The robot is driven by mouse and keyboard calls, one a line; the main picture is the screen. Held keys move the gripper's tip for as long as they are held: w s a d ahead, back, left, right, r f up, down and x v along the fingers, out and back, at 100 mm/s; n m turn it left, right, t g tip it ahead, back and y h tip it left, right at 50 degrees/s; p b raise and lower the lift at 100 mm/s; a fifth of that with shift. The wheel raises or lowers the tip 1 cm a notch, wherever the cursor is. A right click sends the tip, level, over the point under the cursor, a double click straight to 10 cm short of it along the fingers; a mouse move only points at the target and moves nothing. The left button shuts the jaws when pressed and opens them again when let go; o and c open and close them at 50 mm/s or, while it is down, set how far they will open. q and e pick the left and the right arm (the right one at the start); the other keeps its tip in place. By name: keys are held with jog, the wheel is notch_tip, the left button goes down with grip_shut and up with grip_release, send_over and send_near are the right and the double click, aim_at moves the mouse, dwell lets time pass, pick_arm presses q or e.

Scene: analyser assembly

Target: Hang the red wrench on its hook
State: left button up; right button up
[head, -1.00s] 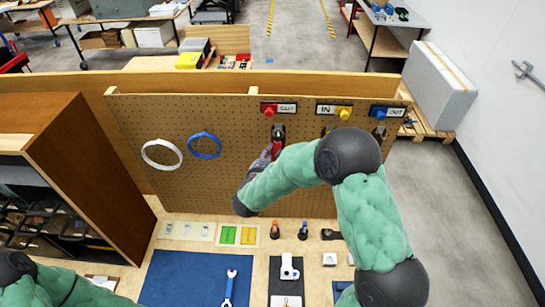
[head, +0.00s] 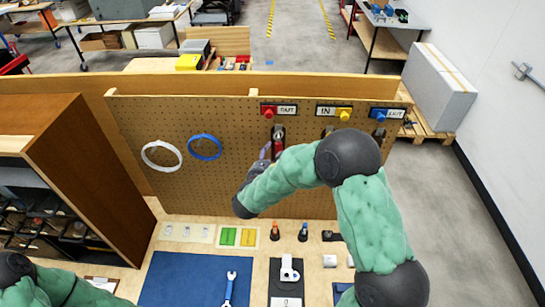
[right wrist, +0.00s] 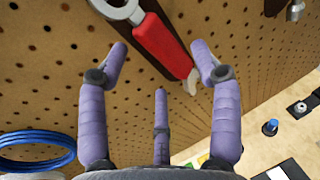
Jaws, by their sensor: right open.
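The red wrench (head: 278,146) is against the pegboard (head: 230,165), below the red marker (head: 268,110), at a dark hook (head: 278,131). In the right wrist view the red wrench (right wrist: 160,43) has a red handle and a pale metal head at the upper edge, with a dark strip behind it. Whether the head is fully on the hook is cut off from view. My right gripper (head: 265,153) is open; its purple fingers (right wrist: 160,62) stand on either side of the handle's lower end, apart from it. My left gripper is out of view.
A blue wrench (head: 229,288) lies on a blue mat (head: 180,275). White (head: 161,155) and blue (head: 205,147) rings hang on the pegboard. Yellow (head: 343,114) and blue (head: 380,114) markers sit to the right. Small parts line the bench below. A brown cabinet (head: 95,170) stands left.

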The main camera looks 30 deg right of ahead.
jog(key=v, duration=1.2)
